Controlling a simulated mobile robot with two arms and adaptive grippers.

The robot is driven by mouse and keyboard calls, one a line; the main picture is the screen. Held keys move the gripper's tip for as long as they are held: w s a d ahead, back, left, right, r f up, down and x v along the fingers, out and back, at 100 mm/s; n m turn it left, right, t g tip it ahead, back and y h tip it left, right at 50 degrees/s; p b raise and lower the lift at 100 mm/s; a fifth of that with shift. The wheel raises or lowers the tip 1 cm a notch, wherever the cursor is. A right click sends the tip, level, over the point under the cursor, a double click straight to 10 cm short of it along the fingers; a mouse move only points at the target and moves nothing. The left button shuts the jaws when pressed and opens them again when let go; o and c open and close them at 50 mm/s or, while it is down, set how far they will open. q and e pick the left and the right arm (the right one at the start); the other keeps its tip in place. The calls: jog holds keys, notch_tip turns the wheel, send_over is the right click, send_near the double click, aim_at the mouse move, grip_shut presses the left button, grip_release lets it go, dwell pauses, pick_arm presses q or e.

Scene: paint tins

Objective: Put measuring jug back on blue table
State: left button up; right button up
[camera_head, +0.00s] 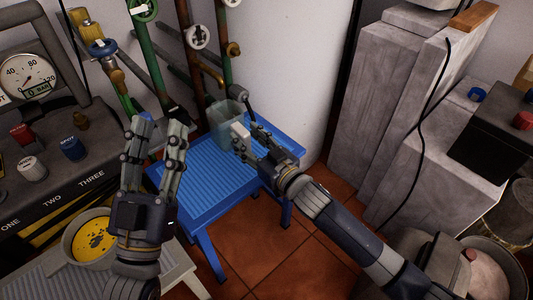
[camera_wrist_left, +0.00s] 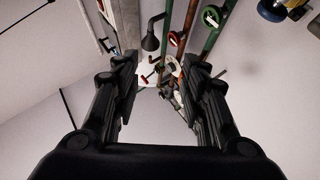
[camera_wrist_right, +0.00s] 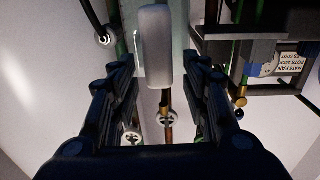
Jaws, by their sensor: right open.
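The measuring jug (camera_head: 224,124), clear and greenish, stands upright at the back of the blue table (camera_head: 205,180). Its pale grey handle (camera_head: 240,133) faces my right gripper. My right gripper (camera_head: 242,122) is open, with its fingers close around the handle. In the right wrist view the handle (camera_wrist_right: 155,48) lies between the open fingers, with a gap to each side. Whether either finger touches the jug I cannot tell. My left gripper (camera_head: 160,122) is open and empty, pointing up in front of the table's left side. The left wrist view shows only pipes and wall between its fingers.
A yellow paint tin (camera_head: 92,236) stands on a pale bench (camera_head: 60,288) at the lower left. A control panel with a gauge (camera_head: 28,78) is at the left. Pipes with valves (camera_head: 197,37) rise behind the table. Grey blocks (camera_head: 385,100) stand at the right.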

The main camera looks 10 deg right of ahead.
jog(key=shift+s+d+r+p, duration=0.15)
jog(key=shift+s+d+p, duration=0.15)
jog(key=shift+s, duration=0.25)
jog(key=shift+s+d+r+p, duration=0.2)
jog(key=shift+s+p, duration=0.1)
jog(key=shift+s, duration=0.25)
jog(key=p+v, duration=0.1)
jog(key=v, duration=0.3)
jog(key=shift+s+d, duration=0.15)
jog(key=shift+s, duration=0.15)
pick_arm(q)
notch_tip(320, 180, down, 12)
jog(key=w+a+g+y, duration=0.1)
jog(key=w+g+y, duration=0.1)
jog(key=g, duration=0.4)
jog(key=shift+w+g, duration=0.4)
pick_arm(e)
jog(key=s+d+r+m+t+h, duration=0.2)
jog(key=s+d+r+m+h, duration=0.2)
jog(key=s+d+r, duration=0.3)
jog(key=s+d+h, duration=0.1)
jog(key=s+d, duration=0.1)
jog(key=shift+s+r+h, duration=0.3)
jog(key=shift+h, duration=0.1)
